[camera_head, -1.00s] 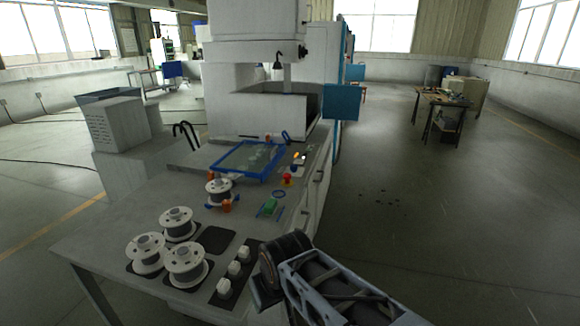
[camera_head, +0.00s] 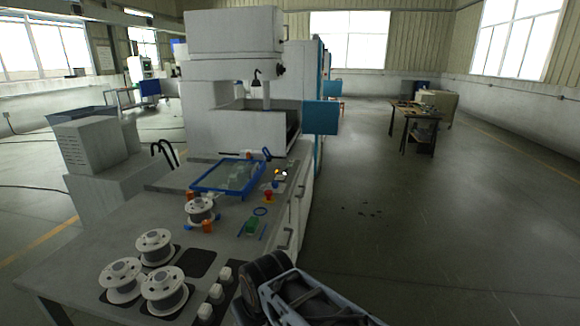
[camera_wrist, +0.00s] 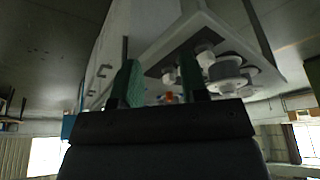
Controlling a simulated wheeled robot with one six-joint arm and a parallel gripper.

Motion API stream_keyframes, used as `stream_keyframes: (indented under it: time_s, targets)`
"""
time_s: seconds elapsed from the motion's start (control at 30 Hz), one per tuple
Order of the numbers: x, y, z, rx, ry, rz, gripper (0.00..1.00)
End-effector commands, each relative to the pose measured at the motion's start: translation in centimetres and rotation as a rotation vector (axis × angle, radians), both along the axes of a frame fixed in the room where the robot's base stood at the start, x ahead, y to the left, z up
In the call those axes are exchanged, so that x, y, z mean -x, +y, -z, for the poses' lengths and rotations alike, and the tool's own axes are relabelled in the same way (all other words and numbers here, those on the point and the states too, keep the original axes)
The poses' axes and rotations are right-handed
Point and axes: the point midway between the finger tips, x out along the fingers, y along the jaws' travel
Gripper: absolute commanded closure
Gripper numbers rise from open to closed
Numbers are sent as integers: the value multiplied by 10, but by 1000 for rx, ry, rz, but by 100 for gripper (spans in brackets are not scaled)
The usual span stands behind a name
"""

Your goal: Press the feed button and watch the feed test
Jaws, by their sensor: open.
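In the head view a bench in front of the machine holds a small panel with a red button (camera_head: 268,196) and a yellow-and-white part (camera_head: 281,173) behind it. A green block (camera_head: 252,226) lies nearer, beside a blue ring (camera_head: 260,211). I cannot tell which one is the feed button. A wire spool (camera_head: 200,211) sits between orange and blue fittings. In the wrist view my gripper (camera_wrist: 159,84) is open and empty, its two green-faced fingers apart, with the bench beyond. My fingertips do not show in the head view, where my arm is low at the bench's right edge.
Several loose spools (camera_head: 162,287) and a row of white knobs (camera_head: 217,293) fill the bench's near end. A blue-framed tray (camera_head: 229,177) lies before the white machine (camera_head: 235,75). The floor (camera_head: 400,240) right of the bench is mostly open; a dark table (camera_head: 419,116) stands far back.

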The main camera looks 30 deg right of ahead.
Motion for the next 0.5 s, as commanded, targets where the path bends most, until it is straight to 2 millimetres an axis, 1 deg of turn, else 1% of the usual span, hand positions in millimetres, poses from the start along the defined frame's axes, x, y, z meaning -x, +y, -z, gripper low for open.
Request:
stream_keyframes:
  time_s: [0.03,0.07,0.4,0.5]
  targets:
    - [0,0,0,0,0,0,65]
    - [0,0,0,0,0,0,68]
    - [0,0,0,0,0,0,100]
    - [0,0,0,0,0,0,100]
